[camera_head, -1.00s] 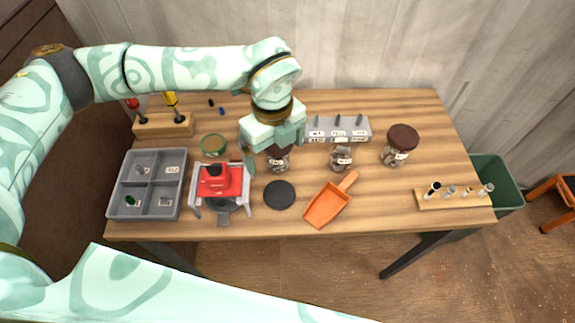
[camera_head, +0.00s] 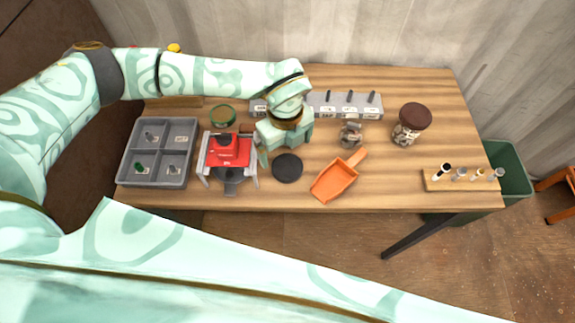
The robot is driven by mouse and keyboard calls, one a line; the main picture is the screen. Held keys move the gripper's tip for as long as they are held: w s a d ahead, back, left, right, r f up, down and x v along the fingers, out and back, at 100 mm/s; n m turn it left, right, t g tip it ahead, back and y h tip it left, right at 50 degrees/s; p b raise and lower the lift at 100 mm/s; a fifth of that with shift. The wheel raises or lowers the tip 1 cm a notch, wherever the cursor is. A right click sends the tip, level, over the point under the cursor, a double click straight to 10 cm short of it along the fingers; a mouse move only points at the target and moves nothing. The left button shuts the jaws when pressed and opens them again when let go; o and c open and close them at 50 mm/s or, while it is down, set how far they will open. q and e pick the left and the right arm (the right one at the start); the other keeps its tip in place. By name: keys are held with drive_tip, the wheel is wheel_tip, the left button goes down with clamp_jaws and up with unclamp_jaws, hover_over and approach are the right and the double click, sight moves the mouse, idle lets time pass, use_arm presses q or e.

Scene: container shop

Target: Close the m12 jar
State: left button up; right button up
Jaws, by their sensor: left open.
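My left gripper (camera_head: 283,146) reaches down over the middle of the table, open. The jar beneath it is hidden by the gripper, so I cannot tell whether it is between the fingers. A round black disc (camera_head: 287,168), perhaps a lid, lies flat on the table just in front of the gripper. A small glass jar (camera_head: 350,134) without a visible lid stands to the right, with metal parts in it. The jar labels are too small to read. My right gripper is not in view.
A grey divided tray (camera_head: 126,176) and a red and grey device (camera_head: 229,152) stand left. A green-rimmed round container (camera_head: 222,115) is behind the device. An orange scoop (camera_head: 334,181) lies right of the disc. A grey labelled rack (camera_head: 340,101) is behind; a wooden holder (camera_head: 434,183) is at right.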

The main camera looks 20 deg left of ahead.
sight(286, 165)
use_arm(q)
drive_tip(key=shift+f, duration=0.6)
drive_tip(key=shift+f+b, duration=0.4)
drive_tip(key=shift+f, duration=2.35)
drive_tip(key=c, duration=1)
